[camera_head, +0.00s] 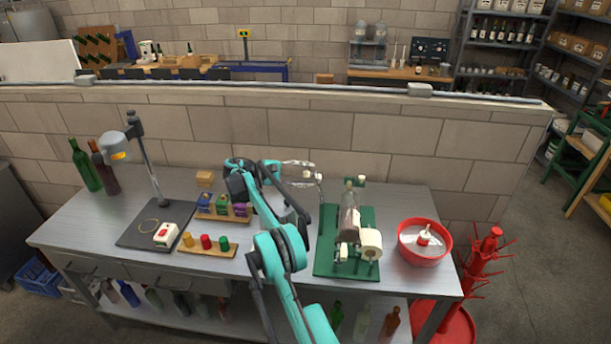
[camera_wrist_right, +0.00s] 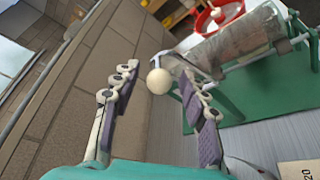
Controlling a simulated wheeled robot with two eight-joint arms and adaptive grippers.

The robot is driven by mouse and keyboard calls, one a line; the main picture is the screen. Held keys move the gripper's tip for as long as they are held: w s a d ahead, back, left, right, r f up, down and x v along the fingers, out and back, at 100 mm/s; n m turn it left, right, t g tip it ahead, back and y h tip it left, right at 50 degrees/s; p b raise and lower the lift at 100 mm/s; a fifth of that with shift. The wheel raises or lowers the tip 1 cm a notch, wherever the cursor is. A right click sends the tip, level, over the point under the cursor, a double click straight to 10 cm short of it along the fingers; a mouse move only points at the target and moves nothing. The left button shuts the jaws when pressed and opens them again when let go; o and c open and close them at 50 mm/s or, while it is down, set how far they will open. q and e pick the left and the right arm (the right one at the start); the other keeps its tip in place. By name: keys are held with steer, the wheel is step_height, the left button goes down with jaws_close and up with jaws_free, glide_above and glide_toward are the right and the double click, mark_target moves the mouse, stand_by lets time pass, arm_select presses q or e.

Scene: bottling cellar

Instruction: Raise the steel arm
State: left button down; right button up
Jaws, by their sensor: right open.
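The green-based bottling device (camera_head: 330,262) stands on the right half of the steel bench, with a bottle-like glass cylinder (camera_head: 349,222) and a cream roller on it. Its steel arm (camera_wrist_right: 243,62) ends in a cream ball knob (camera_wrist_right: 159,82); the knob also shows small in the head view (camera_head: 319,177). My right gripper (camera_head: 303,174) is open at the device's back left. In the right wrist view its two fingers (camera_wrist_right: 160,84) stand apart with the knob between them, and neither clearly touches it. My left gripper is not in view.
A red bowl (camera_head: 425,257) and a red bottle tree (camera_head: 487,265) stand to the right of the device. A lamp (camera_head: 148,160), wooden blocks with coloured pieces (camera_head: 207,250) and bottles (camera_head: 85,166) occupy the left. A block wall (camera_head: 380,150) rises close behind the bench.

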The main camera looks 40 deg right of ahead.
steer(key=v, duration=0.7)
steer(key=shift+w+a, duration=0.15)
steer(key=shift+a, duration=0.05)
steer(key=s+a+r+n+t+y+b, duration=0.2)
steer(key=a+r+t+y+b, duration=0.15)
steer(key=a+r+t, duration=0.35)
steer(key=s+a+f+t+y+b, duration=0.2)
steer(key=s+a+f+y+b, duration=0.15)
steer(key=s+a, duration=0.6)
steer(key=s+a+f+m+t+y+b, duration=0.2)
steer(key=s+a+f+t+y+b, duration=0.2)
steer(key=s+a+f, duration=1.3)
steer(key=s+a+t+y, duration=0.1)
steer(key=s+a+y, duration=0.1)
steer(key=s+a, duration=0.1)
steer(key=shift+s+t, duration=0.25)
steer(key=shift+t, duration=0.05)
